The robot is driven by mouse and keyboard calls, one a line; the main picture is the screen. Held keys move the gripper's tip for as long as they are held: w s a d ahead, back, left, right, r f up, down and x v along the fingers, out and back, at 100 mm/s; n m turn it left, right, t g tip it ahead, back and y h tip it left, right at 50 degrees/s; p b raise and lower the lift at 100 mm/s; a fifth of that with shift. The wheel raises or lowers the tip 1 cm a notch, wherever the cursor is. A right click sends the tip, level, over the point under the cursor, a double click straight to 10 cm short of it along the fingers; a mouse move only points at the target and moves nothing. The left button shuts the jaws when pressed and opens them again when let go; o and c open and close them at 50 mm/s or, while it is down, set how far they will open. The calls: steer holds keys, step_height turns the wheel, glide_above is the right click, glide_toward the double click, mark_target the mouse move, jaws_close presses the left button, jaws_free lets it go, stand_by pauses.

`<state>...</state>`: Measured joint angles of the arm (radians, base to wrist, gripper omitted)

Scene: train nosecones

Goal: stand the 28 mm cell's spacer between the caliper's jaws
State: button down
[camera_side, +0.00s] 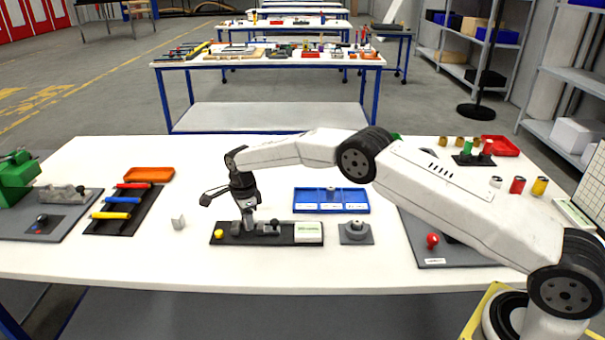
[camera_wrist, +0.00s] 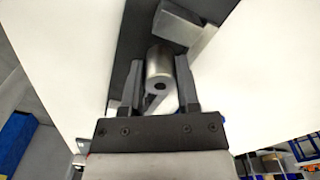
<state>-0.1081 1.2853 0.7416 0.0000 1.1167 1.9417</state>
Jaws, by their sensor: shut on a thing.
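My gripper (camera_wrist: 160,95) is shut on a grey metal spacer (camera_wrist: 159,62), a cylinder with a hole in its end, seen between the two fingers. In the side view my gripper (camera_side: 249,218) points down over the caliper (camera_side: 268,229) on its black base. The held spacer is small there and mostly hidden by the fingers, near the gap between the grey jaws. I cannot tell whether it touches the base. A grey caliper block (camera_wrist: 184,24) shows just beyond the spacer in the wrist view. The blue tray (camera_side: 302,207) has labelled cells, with a grey piece (camera_side: 331,193) in the middle one; labels are unreadable.
The caliper base carries a yellow knob (camera_side: 218,234) and a pale display (camera_side: 308,232). A rack with coloured handles (camera_side: 120,216) lies farther left. The front table strip is clear.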

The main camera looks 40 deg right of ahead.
steer(key=shift+f, duration=0.55)
steer(key=shift+f, duration=0.2)
steer(key=shift+c, duration=1.7)
jaws_free()
steer(key=shift+r, duration=0.1)
step_height(320, 180, up, 12)
steer(key=shift+s+r, duration=0.1)
steer(key=shift+r, duration=0.05)
